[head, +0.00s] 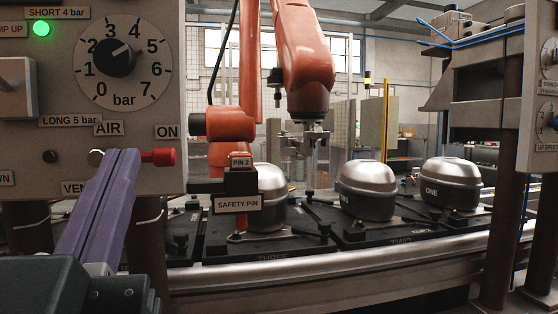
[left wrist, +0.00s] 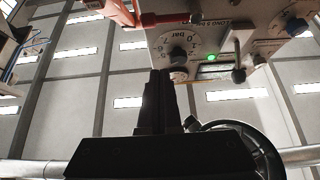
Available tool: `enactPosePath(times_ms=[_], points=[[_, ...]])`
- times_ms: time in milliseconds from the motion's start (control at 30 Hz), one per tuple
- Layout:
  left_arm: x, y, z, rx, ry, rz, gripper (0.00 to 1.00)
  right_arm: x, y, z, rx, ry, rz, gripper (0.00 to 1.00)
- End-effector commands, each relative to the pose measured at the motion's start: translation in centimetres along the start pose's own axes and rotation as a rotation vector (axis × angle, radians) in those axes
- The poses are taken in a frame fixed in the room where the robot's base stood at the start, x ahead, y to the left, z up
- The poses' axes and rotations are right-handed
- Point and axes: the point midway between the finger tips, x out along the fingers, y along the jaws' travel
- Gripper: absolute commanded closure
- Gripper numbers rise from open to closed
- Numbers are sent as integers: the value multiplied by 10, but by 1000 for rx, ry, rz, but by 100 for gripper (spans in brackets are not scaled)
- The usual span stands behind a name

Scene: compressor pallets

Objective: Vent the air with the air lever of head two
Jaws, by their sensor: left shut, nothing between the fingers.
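The air lever (head: 159,157) is on the lower part of the grey control panel (head: 82,130), under the AIR label. Its red knob points right, below the ON label. The VENT label (head: 73,188) is below it and partly hidden by my gripper. My left gripper (head: 122,154) is shut and empty. Its purple fingers reach up from the lower left, with the tips overlapping the lever's pivot end in the picture; I cannot tell whether they touch. In the left wrist view the dark fingers (left wrist: 170,78) point at the panel. My right gripper is not in view.
A pressure dial (head: 120,62) and a lit green lamp (head: 40,28) are above. To the right are a red PIN 2 block (head: 241,161) with a SAFETY PIN sign (head: 238,204), an orange robot arm (head: 300,50), and compressors (head: 366,190) on dark pallets behind a metal rail (head: 330,250).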

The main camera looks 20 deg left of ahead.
Motion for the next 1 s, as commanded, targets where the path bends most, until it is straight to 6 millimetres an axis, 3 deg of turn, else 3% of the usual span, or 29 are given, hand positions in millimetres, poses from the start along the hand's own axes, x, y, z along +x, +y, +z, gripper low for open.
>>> enactPosePath(times_ms=[467,500,633,1000], points=[[96,0,-3,0,7,-1,100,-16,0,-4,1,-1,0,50],[87,1,12,2,2,3,100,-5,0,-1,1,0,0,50],[81,0,28,1,1,3,100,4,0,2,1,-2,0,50],[78,0,37,-1,1,0,100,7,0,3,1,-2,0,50]])
